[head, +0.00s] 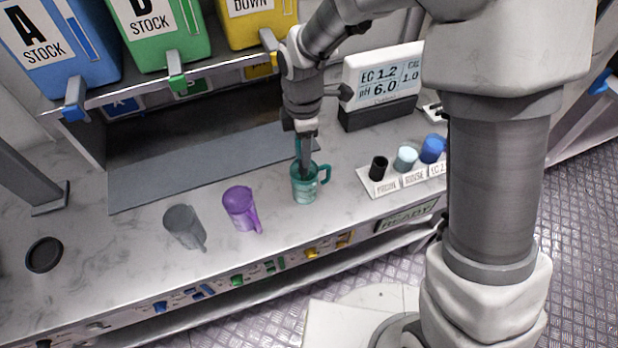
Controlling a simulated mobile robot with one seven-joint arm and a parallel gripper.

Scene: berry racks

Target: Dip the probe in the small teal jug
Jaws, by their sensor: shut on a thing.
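The small teal jug (305,190) stands upright on the counter, its handle to the right. My gripper (306,132) is above it, pointing down and shut on the probe (306,156). The probe is a dark, slim shape running down from the gripper to the jug's mouth. Its lower end appears to be inside the jug, where the wall partly hides it. I cannot tell how deep the tip is or whether it touches liquid.
A purple jug (241,209) and a grey jug (184,228) stand left of the teal jug. A labelled holder (411,181) with black, pale and blue cups is at right. Behind it a meter (384,75) reads EC 1.2, pH 6.0. Stock tanks (157,35) stand above the shelf.

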